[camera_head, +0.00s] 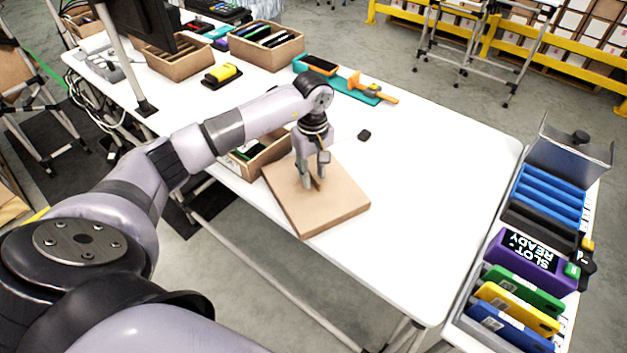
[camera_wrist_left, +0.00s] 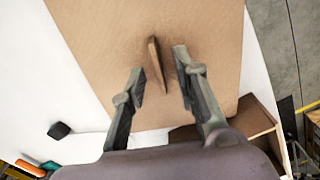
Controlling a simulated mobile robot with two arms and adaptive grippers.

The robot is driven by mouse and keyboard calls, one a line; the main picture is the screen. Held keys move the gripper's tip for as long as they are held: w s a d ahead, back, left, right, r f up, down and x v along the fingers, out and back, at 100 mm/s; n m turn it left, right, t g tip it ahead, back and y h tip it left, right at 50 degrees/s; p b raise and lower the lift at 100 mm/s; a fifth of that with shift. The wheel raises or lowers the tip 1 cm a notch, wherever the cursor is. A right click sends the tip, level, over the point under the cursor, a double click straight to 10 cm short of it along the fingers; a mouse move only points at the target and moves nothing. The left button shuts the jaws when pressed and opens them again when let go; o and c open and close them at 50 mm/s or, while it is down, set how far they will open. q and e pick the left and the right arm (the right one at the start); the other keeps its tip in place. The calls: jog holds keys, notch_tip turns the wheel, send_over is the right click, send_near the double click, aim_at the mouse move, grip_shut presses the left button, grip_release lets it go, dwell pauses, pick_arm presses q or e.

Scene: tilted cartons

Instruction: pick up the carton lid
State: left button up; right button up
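The carton lid (camera_head: 330,212) is a flat brown square panel lying near the front edge of the white table, turned at an angle. A thin upright tab (camera_wrist_left: 154,62) stands on it. My left gripper (camera_head: 314,172) points down at the lid. In the left wrist view its two fingers (camera_wrist_left: 159,62) are apart, one on each side of the tab, with gaps showing between them and it. Whether the fingertips touch the lid I cannot tell. My right gripper is in neither view.
An open carton (camera_head: 268,153) with items in it stands beside the lid, partly hidden by my arm. A small black object (camera_head: 364,135) lies behind the lid. The white table (camera_head: 440,200) is clear to the right. A rack of coloured cases (camera_head: 515,305) stands beyond its right edge.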

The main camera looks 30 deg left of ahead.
pick_arm(q)
jog(key=shift+f, duration=0.7)
jog(key=shift+c, duration=0.5)
grip_shut()
